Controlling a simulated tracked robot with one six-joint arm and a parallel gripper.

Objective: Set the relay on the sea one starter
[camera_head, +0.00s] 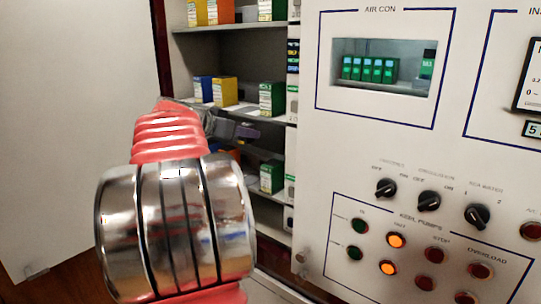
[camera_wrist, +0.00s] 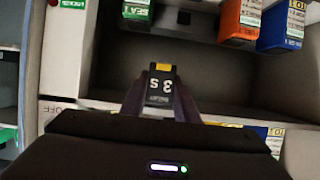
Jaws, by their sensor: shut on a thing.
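My gripper (camera_wrist: 160,98) is shut on a small dark relay (camera_wrist: 160,88) with a yellow strip and white characters that look like "3 S" upside down. In the head view my gripper (camera_head: 238,128) reaches into the open cabinet, in front of the shelves; the relay cannot be made out there. Most of this unit is cut off.
Orange (camera_wrist: 240,20) and blue (camera_wrist: 281,26) boxes stand at the wrist view's upper right. Shelves hold yellow (camera_head: 224,91) and green (camera_head: 272,99) boxes. The white panel (camera_head: 310,150) with knobs and lamps is at right; an open door (camera_head: 75,130) is at left.

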